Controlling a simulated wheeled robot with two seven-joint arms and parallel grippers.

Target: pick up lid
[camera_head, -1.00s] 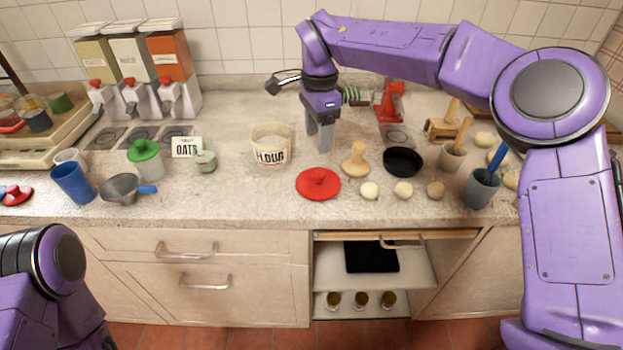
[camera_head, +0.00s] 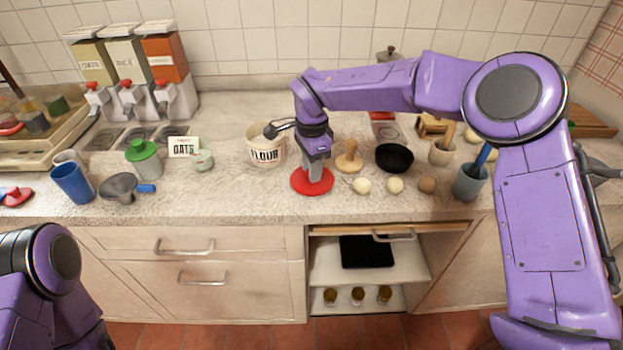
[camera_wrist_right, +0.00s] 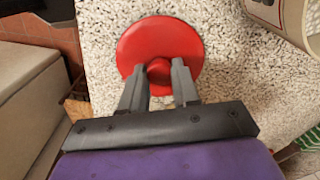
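A round red lid (camera_head: 298,184) with a knob on top lies flat on the counter in front of the flour crock. It also shows in the right wrist view (camera_wrist_right: 160,38). My right gripper (camera_head: 313,177) points down over the lid. In the right wrist view its fingers (camera_wrist_right: 159,72) stand one on each side of the red knob (camera_wrist_right: 158,73), open, with the knob between them. Firm contact with the knob cannot be made out. My left arm shows at the lower left, with its gripper out of view.
The flour crock (camera_head: 265,152) stands open just behind the lid. A wooden press (camera_head: 349,158), a black bowl (camera_head: 394,158) and several dough balls (camera_head: 395,185) are to the right. An oats sign (camera_head: 184,147) and a green-lidded jar (camera_head: 144,160) stand left. The counter left of the lid is fairly clear.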

